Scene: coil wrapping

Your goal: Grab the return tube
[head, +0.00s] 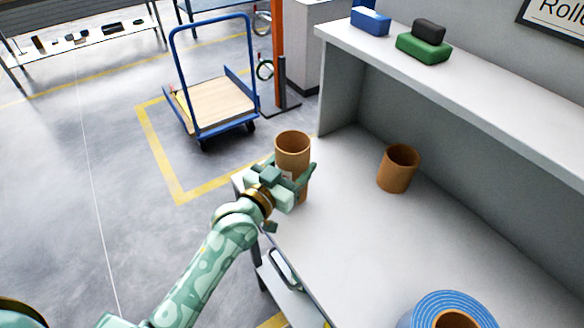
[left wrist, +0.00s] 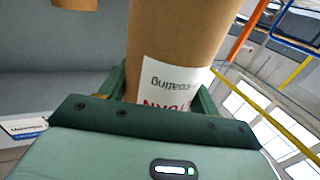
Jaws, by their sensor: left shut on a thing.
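A brown cardboard tube (head: 293,146) stands upright near the left edge of the grey worktop in the head view. My left gripper (head: 292,172) is shut around its lower part. In the left wrist view, the tube (left wrist: 185,35) rises from between the fingers (left wrist: 160,95). It carries a white label (left wrist: 172,78), upside down, with "coating" and partly hidden red letters. The tube's base is hidden, so I cannot tell whether it touches the worktop. A second brown tube (head: 398,168) stands to the right, apart from the gripper. My right gripper is not in view.
A blue coil (head: 425,308) lies at the worktop's front. Blue (head: 370,20) and green (head: 424,48) blocks, with a black one (head: 429,30), sit on the shelf (head: 480,85) above. A cart (head: 215,103) stands on the floor behind. The middle worktop (head: 360,235) is clear.

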